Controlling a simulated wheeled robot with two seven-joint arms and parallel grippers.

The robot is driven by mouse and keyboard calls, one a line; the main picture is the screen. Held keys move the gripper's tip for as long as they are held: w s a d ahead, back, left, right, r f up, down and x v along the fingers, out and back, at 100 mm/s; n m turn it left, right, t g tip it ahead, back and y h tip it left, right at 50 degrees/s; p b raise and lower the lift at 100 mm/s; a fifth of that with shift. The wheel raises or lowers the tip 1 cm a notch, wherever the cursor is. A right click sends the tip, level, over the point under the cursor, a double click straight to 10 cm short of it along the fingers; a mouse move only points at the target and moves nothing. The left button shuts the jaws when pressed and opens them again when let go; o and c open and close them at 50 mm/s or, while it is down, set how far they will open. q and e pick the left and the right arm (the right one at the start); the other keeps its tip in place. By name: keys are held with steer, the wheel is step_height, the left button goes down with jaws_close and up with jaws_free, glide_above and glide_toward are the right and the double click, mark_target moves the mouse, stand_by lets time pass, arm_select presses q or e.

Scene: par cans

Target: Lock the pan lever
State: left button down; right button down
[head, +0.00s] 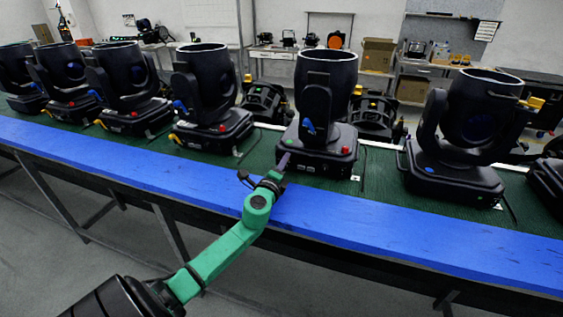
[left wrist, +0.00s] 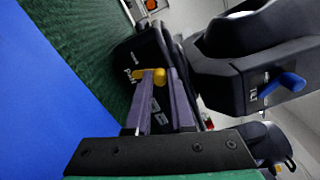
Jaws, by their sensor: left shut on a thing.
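The par can light (head: 318,150) in front of my left arm is black, with a round can held in a yoke above a square base. My left gripper (head: 284,162) is at the front left of this base. In the left wrist view its two purple fingers (left wrist: 161,82) are shut on the yellow lever. A blue lever (left wrist: 282,88) sits on the yoke, clear of the fingers. My right gripper is out of view.
Several similar lights stand in a row on the green-topped table, including one at the right (head: 455,170) and one at the left (head: 212,125). The blue front strip (head: 390,222) of the table is clear. Shelves and boxes (head: 377,53) stand far behind.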

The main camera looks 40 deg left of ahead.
arm_select(q)
steer(key=shift+d+f+m, duration=0.25)
steer(key=shift+d+m, duration=0.1)
steer(key=shift+m, duration=0.75)
steer(key=c, duration=0.8)
jaws_free()
steer(key=shift+o, duration=0.2)
steer(key=b+v, duration=0.2)
steer(key=v, duration=1.2)
steer(key=shift+s+d, duration=0.1)
steer(key=shift+s+d+r, duration=0.1)
steer(key=shift+s, duration=0.1)
